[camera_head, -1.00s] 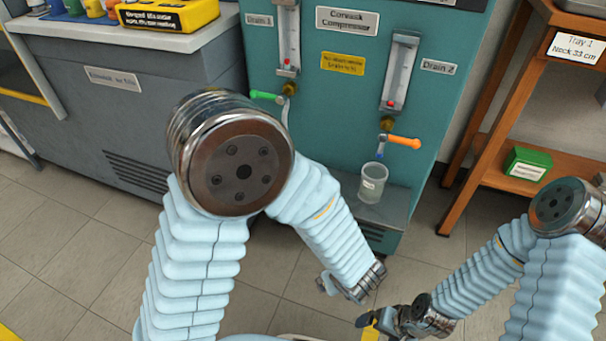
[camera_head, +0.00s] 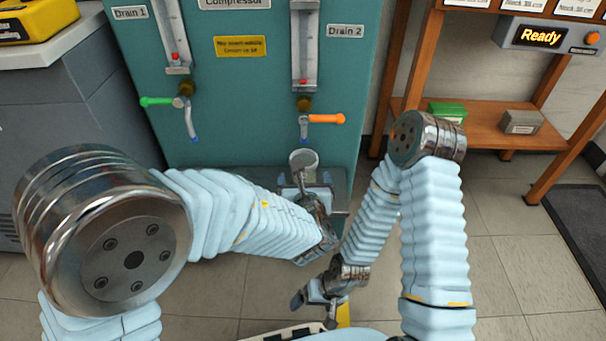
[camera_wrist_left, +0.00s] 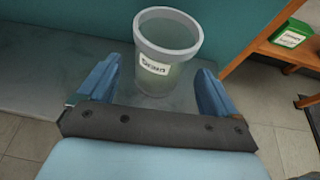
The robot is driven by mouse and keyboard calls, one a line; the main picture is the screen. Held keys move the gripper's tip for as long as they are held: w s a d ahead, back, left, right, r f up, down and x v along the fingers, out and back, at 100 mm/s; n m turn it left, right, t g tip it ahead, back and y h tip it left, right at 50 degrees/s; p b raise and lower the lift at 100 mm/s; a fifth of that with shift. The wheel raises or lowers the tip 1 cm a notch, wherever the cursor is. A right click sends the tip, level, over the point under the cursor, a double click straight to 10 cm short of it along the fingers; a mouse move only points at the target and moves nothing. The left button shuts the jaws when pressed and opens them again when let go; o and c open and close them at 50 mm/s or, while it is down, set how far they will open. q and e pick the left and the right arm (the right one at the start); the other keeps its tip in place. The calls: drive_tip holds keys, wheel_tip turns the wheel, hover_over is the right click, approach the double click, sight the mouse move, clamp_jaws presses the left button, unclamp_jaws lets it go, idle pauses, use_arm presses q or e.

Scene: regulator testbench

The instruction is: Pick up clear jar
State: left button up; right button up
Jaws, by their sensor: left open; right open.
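The clear jar (camera_head: 303,159) stands upright on the grey ledge at the foot of the teal panel, below the orange-handled Drain 2 valve. In the left wrist view the jar (camera_wrist_left: 165,75) shows a white label and an open top. My left gripper (camera_head: 304,181) is open just in front of it, hiding its lower part in the head view. In the wrist view the open blue fingers (camera_wrist_left: 155,88) lie to either side of the jar's near lower part, with gaps visible. My right gripper (camera_head: 320,296) is open and empty, low and nearer to me.
The orange valve handle (camera_head: 326,118) and its spout are just above the jar. A green-handled valve (camera_head: 157,101) is to the left. A wooden shelf (camera_head: 482,125) with a green box (camera_head: 447,111) stands at the right. Tiled floor lies in front.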

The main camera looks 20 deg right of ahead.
use_arm(q)
drive_tip(key=x, duration=0.4)
drive_tip(key=shift+r, duration=0.1)
drive_tip(key=c, duration=1.1)
drive_tip(key=shift+r, duration=0.15)
